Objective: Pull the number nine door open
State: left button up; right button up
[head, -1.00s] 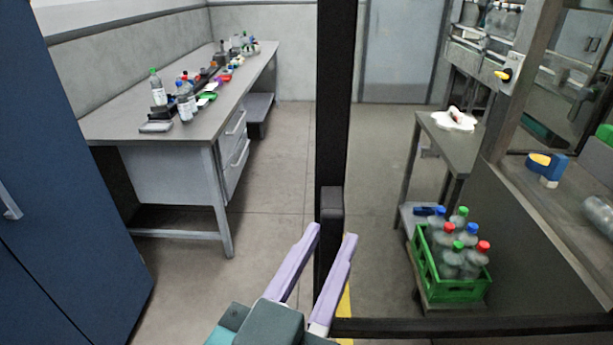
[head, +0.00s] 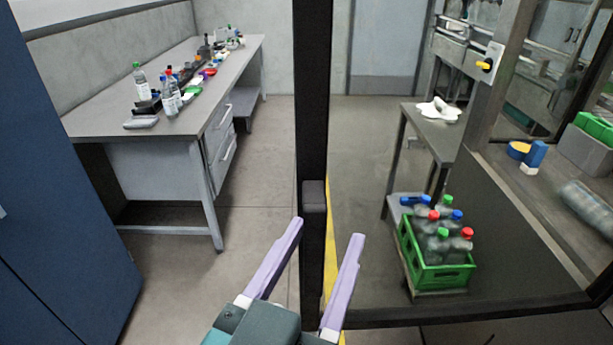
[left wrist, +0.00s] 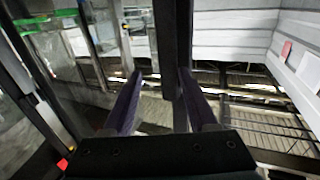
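A glass door panel (head: 370,260) with a dark frame fills the middle and right of the head view. Its thick black upright (head: 312,100) carries a small dark block (head: 314,197), perhaps a handle. No number shows on it. My left gripper (head: 328,230) is open, with pale purple fingers to the left and right of the upright in the picture. In the left wrist view a dark upright (left wrist: 172,45) stands between the open fingers (left wrist: 160,75), nearer the right one. Contact cannot be told. My right gripper is not in view.
A blue cabinet (head: 60,200) stands at the left. A grey bench (head: 110,113) with bottles is behind it. Through the glass are a green crate (head: 440,280) of bottles and a side table (head: 425,130). Open floor (head: 262,190) lies left of the upright.

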pick_arm(q)
jog(key=shift+a, duration=0.15)
jog(key=b+v, duration=0.1)
jog(key=v, duration=0.9)
jog(key=shift+b, duration=0.35)
